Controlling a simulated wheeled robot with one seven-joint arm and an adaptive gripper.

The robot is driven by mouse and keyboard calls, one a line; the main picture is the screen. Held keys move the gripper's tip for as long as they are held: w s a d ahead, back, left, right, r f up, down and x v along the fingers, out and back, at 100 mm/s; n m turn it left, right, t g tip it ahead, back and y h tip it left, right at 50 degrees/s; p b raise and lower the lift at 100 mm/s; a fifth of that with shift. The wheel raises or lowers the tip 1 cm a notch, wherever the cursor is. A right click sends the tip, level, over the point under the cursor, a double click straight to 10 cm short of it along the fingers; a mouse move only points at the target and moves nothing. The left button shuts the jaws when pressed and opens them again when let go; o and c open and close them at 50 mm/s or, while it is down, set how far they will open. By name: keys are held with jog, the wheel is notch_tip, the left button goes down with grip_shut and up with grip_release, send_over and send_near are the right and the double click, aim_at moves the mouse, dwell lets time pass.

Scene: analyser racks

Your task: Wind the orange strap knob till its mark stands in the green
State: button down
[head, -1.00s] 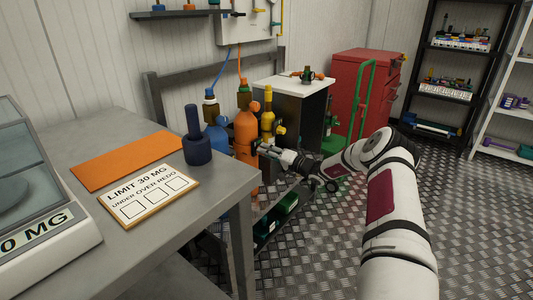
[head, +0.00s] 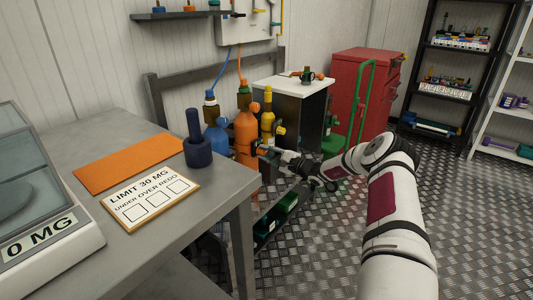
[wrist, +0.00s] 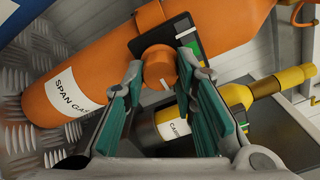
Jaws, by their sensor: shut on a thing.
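The orange strap knob (wrist: 158,66) sits on a black plate (wrist: 150,42) strapped around the orange span gas cylinder (wrist: 98,72). The cylinder also shows in the head view (head: 246,138). My gripper (wrist: 162,62) is shut on the knob, one finger on each side. A short white mark (wrist: 165,84) shows at the knob's lower edge. A green patch (wrist: 193,47) shows on the plate to the upper right, partly behind the right finger. The mark is apart from this visible green. In the head view my gripper (head: 266,150) reaches the cylinder's right side; the knob is hard to make out there.
A yellow cylinder (wrist: 238,95) lies close beside my right finger; it also shows in the head view (head: 267,126). A blue cylinder (head: 216,137) stands left of the orange one. The grey table (head: 225,183) is left of my arm. Patterned metal floor is open at right.

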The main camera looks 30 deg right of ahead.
jog(key=m+p, duration=0.1)
jog(key=m, duration=0.6)
jog(key=shift+f, duration=0.1)
jog(key=m, duration=0.4)
jog(key=shift+m, duration=0.3)
jog(key=shift+a+m, duration=0.1)
jog(key=shift+m, duration=1.6)
jog(key=c, duration=1.3)
grip_release()
jog(key=shift+s, duration=0.1)
jog(key=v, duration=1.2)
